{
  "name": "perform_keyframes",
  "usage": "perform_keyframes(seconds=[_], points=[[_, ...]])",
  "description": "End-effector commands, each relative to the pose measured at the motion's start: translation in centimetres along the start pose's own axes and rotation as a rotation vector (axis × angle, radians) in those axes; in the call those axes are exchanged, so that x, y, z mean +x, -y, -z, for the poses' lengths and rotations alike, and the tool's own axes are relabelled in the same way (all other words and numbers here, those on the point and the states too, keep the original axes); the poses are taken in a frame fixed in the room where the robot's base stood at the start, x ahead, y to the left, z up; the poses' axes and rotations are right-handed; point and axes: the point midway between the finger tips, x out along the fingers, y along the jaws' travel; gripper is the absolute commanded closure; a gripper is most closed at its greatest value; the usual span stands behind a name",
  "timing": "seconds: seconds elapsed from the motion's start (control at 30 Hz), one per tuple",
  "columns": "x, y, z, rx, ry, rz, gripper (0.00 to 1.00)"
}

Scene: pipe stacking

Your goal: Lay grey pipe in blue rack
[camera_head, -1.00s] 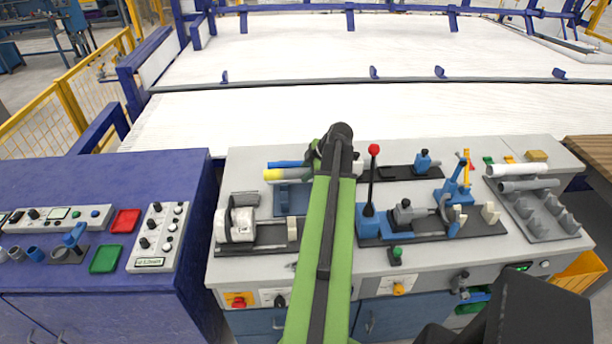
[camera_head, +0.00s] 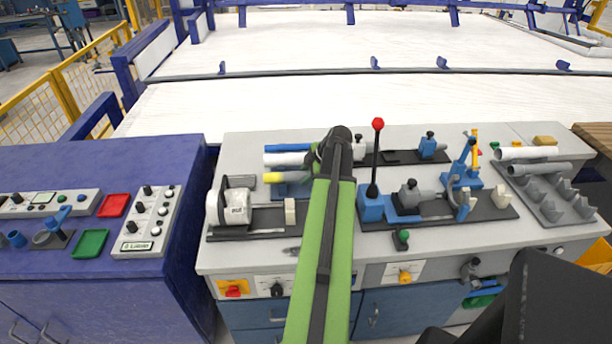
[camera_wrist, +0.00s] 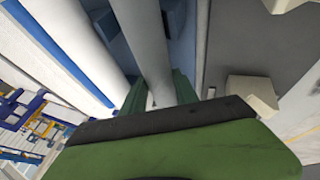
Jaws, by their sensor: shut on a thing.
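My gripper (camera_head: 317,160) is shut on the grey pipe (camera_head: 297,177), which has a yellow end at its left. In the wrist view, the grey pipe (camera_wrist: 147,45) runs between my gripper's two green fingers (camera_wrist: 158,92). The blue rack (camera_head: 290,191) shows just below and in front of the pipe in the head view, and the rack's blue surface (camera_wrist: 188,50) lies under and beside the pipe in the wrist view. I cannot tell whether the pipe touches the rack. My arm hides the pipe's right end.
A white pipe (camera_head: 286,159) and a blue pipe (camera_head: 288,148) lie just behind the held pipe. A white-and-grey clamp device (camera_head: 230,207) stands front left. A red-knobbed lever (camera_head: 375,160) stands right of my arm. A grey toothed rack (camera_head: 550,195) is at far right.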

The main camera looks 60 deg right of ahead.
Motion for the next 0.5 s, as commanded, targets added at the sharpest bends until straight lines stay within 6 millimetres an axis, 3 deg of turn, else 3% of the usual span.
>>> perform_keyframes(seconds=[0.23,0.27,0.43,0.5], points=[[0.02,0.01,-0.03,0.000,0.000,0.000,1.00],[0.02,0.01,-0.04,0.000,0.000,0.000,0.62],[0.02,0.01,-0.05,0.001,0.000,0.000,0.39],[0.02,0.01,-0.06,0.001,0.000,0.000,0.39]])
